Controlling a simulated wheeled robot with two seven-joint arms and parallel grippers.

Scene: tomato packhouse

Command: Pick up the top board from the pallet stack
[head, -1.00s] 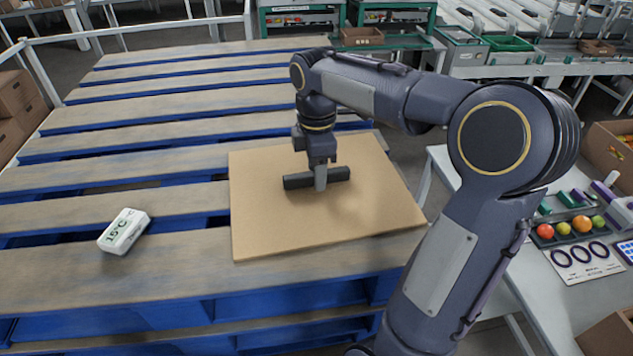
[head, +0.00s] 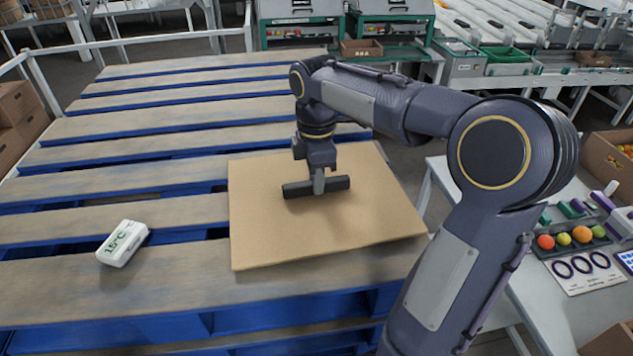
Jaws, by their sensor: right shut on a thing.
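The top board (head: 262,235) is a flat, light brown, roughly square sheet over the right part of the slatted pallet stack (head: 110,275). A dark bar (head: 296,190) crosses the board's middle like a handle. My right gripper (head: 319,183) points straight down and is shut on this bar, with a grey finger in front of it. The far finger is hidden. The board looks level; I cannot tell whether it touches the slats or sits slightly above them. My left gripper is not in view.
A white temperature display (head: 123,243) lies on the slats left of the board. A grey table (head: 540,275) with a fruit tray (head: 583,246) stands at the right. White rails (head: 140,38) run behind the pallet. The slats left of the board are mostly clear.

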